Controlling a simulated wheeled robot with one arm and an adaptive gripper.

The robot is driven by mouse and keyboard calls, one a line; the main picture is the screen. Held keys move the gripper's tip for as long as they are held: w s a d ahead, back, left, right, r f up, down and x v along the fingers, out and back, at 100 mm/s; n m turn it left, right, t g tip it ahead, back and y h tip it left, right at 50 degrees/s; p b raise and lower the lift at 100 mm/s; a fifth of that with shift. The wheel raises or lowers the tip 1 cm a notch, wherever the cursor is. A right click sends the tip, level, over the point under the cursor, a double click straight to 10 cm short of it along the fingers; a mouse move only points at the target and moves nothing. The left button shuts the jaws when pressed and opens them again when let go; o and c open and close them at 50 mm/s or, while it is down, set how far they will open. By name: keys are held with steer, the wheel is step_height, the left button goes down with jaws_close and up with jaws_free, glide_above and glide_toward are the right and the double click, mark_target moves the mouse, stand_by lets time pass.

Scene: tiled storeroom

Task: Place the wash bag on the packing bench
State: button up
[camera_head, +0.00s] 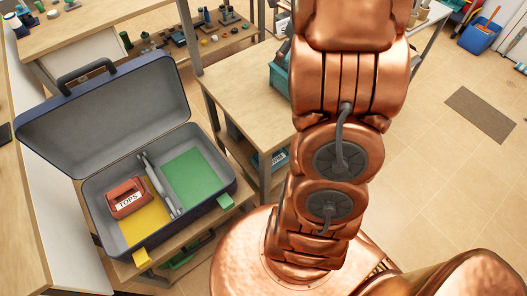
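I cannot pick out a wash bag for certain. A red pouch labelled "TOPS" (127,198) lies in the left, yellow-floored half of an open dark blue suitcase (224,200). The suitcase's right half has a green floor and looks empty. The suitcase rests on a low wooden stand. A wooden-topped bench (238,84) stands behind it, and I cannot tell whether this is the packing bench. A teal container (283,78) on that bench is partly hidden by my copper arm. My gripper is out of view.
My arm hides the middle right. A table with bottles and small items (100,22) stands at the back left. A long wooden counter (22,225) runs along the left edge. A blue bucket (479,38) and a brown mat (481,114) are on the tiled floor at the right, with clear floor around the mat.

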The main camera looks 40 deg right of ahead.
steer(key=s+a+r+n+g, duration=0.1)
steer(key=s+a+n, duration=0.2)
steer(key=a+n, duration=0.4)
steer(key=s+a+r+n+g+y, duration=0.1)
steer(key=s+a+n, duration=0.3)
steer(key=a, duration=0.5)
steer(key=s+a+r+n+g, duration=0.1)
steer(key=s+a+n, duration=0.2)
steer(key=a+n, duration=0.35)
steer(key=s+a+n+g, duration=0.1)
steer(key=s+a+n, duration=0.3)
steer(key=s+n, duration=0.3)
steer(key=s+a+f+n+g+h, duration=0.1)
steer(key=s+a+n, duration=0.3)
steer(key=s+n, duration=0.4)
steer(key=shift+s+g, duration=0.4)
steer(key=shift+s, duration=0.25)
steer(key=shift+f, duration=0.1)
